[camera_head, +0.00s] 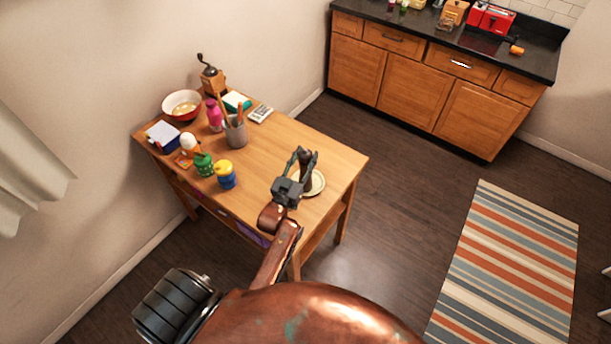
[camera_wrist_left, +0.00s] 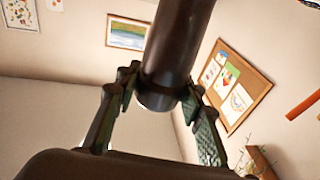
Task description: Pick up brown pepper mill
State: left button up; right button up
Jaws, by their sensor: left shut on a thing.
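The brown pepper mill (camera_head: 308,173) is a dark, slim, upright cylinder near the right end of the wooden table. It is over a pale round plate (camera_head: 319,184); I cannot tell whether its base touches the plate. My left gripper (camera_head: 301,161) reaches it from the near side and is shut on it. In the left wrist view the dark mill (camera_wrist_left: 178,55) stands large between the two green-padded fingers of the gripper (camera_wrist_left: 158,112). The fingers hide part of the mill in the head view. My right gripper is in neither view.
On the wooden table (camera_head: 275,150), a blue-and-yellow jar (camera_head: 226,175), green jar (camera_head: 203,165), utensil cup (camera_head: 236,134), pink bottle (camera_head: 213,115), bowl (camera_head: 182,113) and coffee grinder (camera_head: 212,78) stand left of the gripper.

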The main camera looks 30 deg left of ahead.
pick_arm(q)
jog(key=c, duration=0.3)
grip_shut()
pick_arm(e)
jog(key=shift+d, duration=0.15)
pick_arm(q)
jog(key=shift+r, duration=0.1)
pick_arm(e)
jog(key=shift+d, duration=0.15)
pick_arm(q)
jog(key=shift+r, duration=0.1)
